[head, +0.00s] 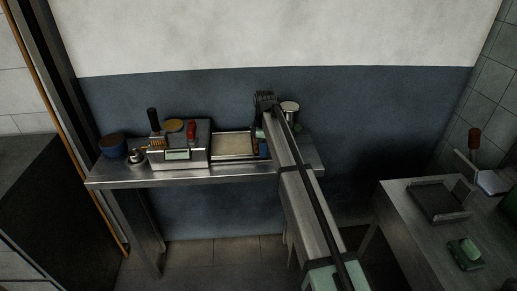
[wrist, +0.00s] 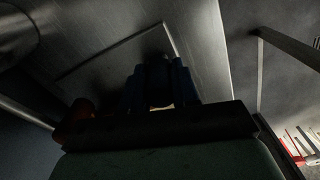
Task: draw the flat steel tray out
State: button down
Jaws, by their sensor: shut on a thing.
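The flat steel tray (head: 234,145) is a shallow, pale-floored rectangle on the steel table, with its left end against the steel box machine (head: 182,146). My gripper (head: 262,150) is at the tray's right end, low over the table, and is shut on that end. In the wrist view the dark blue fingers (wrist: 160,85) stand close together. The grip itself is dark and mostly hidden by the fingers and gripper body. I cannot tell how much of the tray lies inside the machine.
The machine has a black upright handle (head: 153,120) and a red one (head: 191,130). A blue bowl (head: 113,147) stands at the table's left end. A round-topped canister (head: 290,110) stands behind my arm. A side table (head: 405,205) at right holds a dark tray (head: 440,202) and a green block (head: 465,253).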

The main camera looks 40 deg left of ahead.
jog(key=c, duration=0.8)
grip_release()
jog(key=shift+c, duration=0.2)
notch_tip(320, 180, up, 14)
dwell(0.4)
